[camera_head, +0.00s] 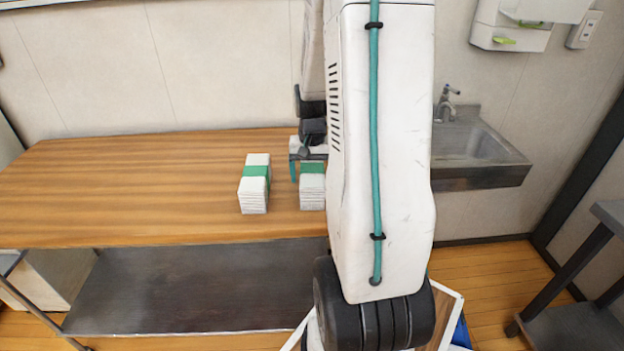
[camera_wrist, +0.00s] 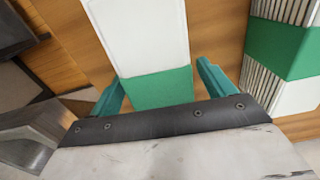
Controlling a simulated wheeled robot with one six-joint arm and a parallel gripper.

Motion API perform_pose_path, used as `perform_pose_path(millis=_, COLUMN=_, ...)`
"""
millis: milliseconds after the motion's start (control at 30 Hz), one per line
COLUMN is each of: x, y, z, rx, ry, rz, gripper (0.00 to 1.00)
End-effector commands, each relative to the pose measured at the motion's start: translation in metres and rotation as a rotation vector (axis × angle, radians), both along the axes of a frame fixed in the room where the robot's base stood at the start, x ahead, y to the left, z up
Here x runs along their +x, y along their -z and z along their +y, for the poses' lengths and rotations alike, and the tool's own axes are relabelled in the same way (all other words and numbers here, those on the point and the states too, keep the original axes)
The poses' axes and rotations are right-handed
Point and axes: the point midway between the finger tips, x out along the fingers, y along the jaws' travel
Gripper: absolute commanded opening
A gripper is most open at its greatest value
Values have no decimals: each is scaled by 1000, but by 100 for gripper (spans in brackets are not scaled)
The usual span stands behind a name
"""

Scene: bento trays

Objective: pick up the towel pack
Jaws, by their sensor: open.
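Two white towel packs with green bands stand on the wooden table. In the head view, the left pack (camera_head: 254,199) is in plain sight. The right pack (camera_head: 311,199) stands close beside it, partly hidden by my arm. My gripper (camera_head: 309,163) is over the right pack. In the wrist view, my gripper (camera_wrist: 160,78) is open, with one teal finger on each side of a pack (camera_wrist: 140,35) and its green band. Gaps show beside this pack, and whether it touches a finger I cannot tell. The other pack (camera_wrist: 285,50) is at the right of the wrist view.
The wooden table (camera_head: 120,190) is clear to the left of the packs. A metal sink (camera_head: 470,150) with a tap is on the wall at the right. A grey shelf (camera_head: 190,285) is under the table. A dark metal stand (camera_head: 585,325) is at the far right.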

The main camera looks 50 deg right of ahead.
Motion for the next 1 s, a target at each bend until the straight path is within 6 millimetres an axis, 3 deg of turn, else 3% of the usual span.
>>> perform_pose_path(millis=100, x=0, y=11, z=0, rx=1, ry=0, rz=1, gripper=82)
perform_pose_path(millis=367, x=0, y=13, z=0, rx=-1, ry=-1, rz=-1, gripper=79)
perform_pose_path(millis=533, x=0, y=13, z=0, rx=-1, ry=-1, rz=-1, gripper=32)
perform_pose_path(millis=567, x=0, y=13, z=0, rx=-1, ry=-1, rz=-1, gripper=30)
perform_pose_path(millis=1000, x=0, y=4, z=0, rx=-1, ry=-1, rz=-2, gripper=30)
